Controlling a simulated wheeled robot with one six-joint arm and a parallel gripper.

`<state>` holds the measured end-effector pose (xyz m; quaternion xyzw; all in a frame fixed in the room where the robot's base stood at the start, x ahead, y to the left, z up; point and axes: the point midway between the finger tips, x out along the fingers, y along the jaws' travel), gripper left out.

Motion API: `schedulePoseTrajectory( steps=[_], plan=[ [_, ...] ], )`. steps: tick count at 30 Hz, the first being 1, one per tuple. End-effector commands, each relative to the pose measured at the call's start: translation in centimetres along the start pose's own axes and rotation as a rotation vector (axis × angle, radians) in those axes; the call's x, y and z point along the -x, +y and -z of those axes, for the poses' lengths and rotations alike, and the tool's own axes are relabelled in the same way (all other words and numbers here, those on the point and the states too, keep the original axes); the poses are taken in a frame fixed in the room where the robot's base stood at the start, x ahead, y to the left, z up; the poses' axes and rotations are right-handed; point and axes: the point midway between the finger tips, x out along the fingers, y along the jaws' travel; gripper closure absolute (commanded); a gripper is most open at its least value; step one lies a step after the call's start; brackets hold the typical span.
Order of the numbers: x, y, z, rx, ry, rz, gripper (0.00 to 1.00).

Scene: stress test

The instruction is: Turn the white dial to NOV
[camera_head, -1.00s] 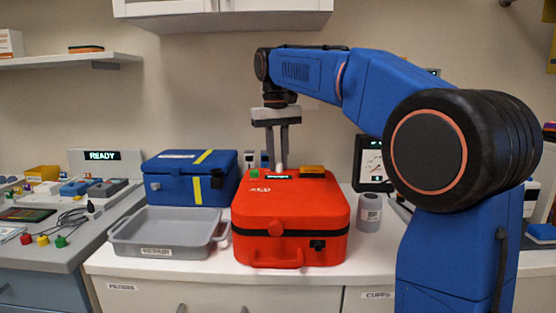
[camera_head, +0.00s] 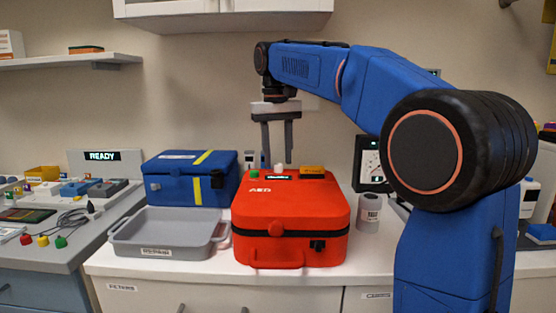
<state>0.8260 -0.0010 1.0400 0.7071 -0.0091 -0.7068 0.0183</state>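My gripper (camera_head: 277,157) points down just above the dial. Its two grey fingers are apart with nothing between them, and the knob shows below and between their tips.
A grey tray (camera_head: 165,247) and a blue case (camera_head: 188,180) stand to the left. A grey canister (camera_head: 369,212) and a monitor (camera_head: 371,165) stand to the right.

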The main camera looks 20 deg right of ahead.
Motion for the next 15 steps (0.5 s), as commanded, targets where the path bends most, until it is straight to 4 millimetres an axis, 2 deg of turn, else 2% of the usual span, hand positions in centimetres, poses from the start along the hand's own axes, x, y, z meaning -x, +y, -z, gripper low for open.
schedulePoseTrajectory(
  steps=[9,15],
  plan=[
    [4.6,0.0,0.1,0.000,0.001,0.000,0.62],
    [5.9,0.0,0.0,0.000,0.000,0.000,0.62]
  ],
)
